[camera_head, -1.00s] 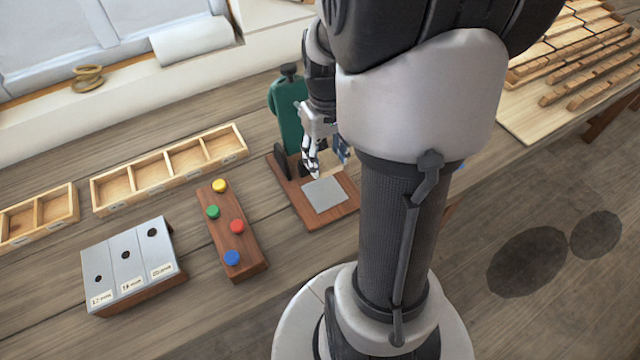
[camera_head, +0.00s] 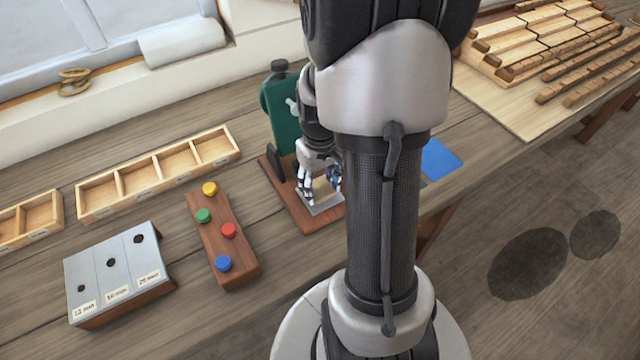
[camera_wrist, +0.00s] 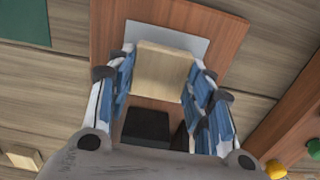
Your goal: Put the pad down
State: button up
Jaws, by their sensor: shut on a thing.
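The pad, a pale wooden block (camera_wrist: 163,72), is between the blue-lined fingers of my gripper (camera_wrist: 158,88) in the wrist view. My gripper (camera_head: 320,188) is shut on it, over the grey plate (camera_head: 326,208) on the brown base of the green press stand (camera_head: 282,112). In the wrist view the grey plate (camera_wrist: 165,35) shows beyond the pad's far edge and sides. The pad is mostly hidden by the fingers in the head view. I cannot tell whether it touches the plate.
A brown block with coloured buttons (camera_head: 222,240), a grey block with holes (camera_head: 115,270) and wooden compartment trays (camera_head: 160,172) lie left on the bench. A blue square (camera_head: 441,160) lies right of my arm. A board with wooden strips (camera_head: 500,95) is at the upper right.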

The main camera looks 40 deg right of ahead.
aim_at(320, 188)
jog(key=shift+f, duration=0.15)
jog(key=o, duration=1)
notch_tip(320, 188, up, 12)
jog(key=p, duration=0.4)
jog(key=s+a+r+n+t, duration=0.1)
jog(key=s+a+r, duration=0.3)
jog(key=a, duration=0.6)
jog(key=s+a+r+n+t, duration=0.1)
jog(key=s+a+r+t, duration=0.2)
jog(key=s+a+r, duration=0.2)
jog(key=a+r, duration=0.3)
jog(key=a, duration=0.2)
jog(key=shift+s+a+r+n+t, duration=0.15)
jog(key=shift+r+n+t, duration=0.1)
jog(key=shift+n+t, duration=0.05)
